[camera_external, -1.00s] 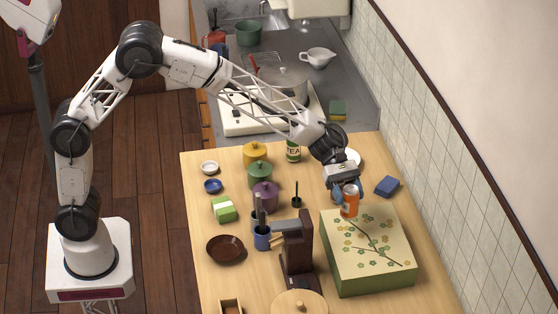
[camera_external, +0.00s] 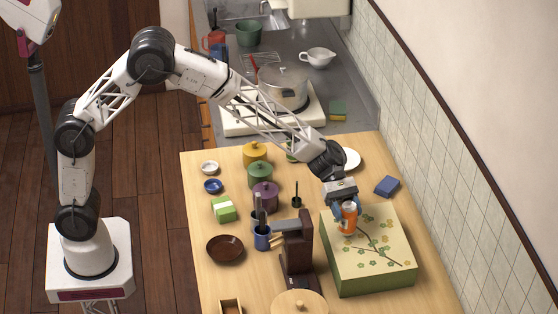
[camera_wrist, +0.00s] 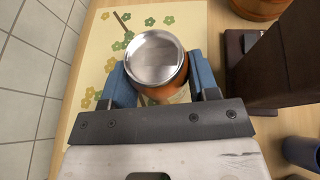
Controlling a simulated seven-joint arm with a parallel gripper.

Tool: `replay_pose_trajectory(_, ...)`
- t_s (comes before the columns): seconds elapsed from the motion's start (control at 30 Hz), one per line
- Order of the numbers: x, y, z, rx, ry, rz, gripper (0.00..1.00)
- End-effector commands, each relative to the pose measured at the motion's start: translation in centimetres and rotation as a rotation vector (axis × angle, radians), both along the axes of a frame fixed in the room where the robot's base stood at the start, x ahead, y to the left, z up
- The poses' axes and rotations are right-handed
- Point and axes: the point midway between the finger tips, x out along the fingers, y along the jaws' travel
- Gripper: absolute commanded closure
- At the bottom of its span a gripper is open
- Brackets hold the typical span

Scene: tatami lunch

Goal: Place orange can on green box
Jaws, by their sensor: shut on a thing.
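The orange can (camera_external: 348,218) is upright between the blue fingers of my gripper (camera_external: 346,212), which is shut on it. In the wrist view the can's silver top (camera_wrist: 154,58) shows between the fingertips of my gripper (camera_wrist: 158,75). The large green box (camera_external: 370,275) has a pale lid with a painted branch and flowers. The can is over the upper left part of the lid. I cannot tell whether its bottom touches the lid. The box lid (camera_wrist: 95,55) fills the area beyond the can in the wrist view.
A dark brown stand (camera_external: 300,255) rises just left of the box; it also shows close on the right in the wrist view (camera_wrist: 285,60). A blue block (camera_external: 387,186) and a white plate (camera_external: 349,158) lie behind the box. Lidded pots (camera_external: 260,174) stand further left.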

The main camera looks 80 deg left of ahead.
Motion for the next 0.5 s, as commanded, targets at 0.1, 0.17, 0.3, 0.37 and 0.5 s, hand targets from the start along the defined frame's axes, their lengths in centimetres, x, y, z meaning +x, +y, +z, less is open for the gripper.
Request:
replay_pose_trajectory(0.1, 0.02, 0.00, -0.77, 0.000, 0.000, 0.000, 0.68)
replay_pose_trajectory(0.17, 0.02, 0.00, -0.88, 0.000, 0.000, 0.000, 0.68)
replay_pose_trajectory(0.3, 0.02, 0.00, -0.87, 0.000, 0.000, 0.000, 0.68)
replay_pose_trajectory(0.37, 0.02, 0.00, -0.87, 0.000, 0.000, 0.000, 0.68)
replay_pose_trajectory(0.5, 0.01, 0.00, -1.02, 0.000, 0.000, 0.000, 0.68)
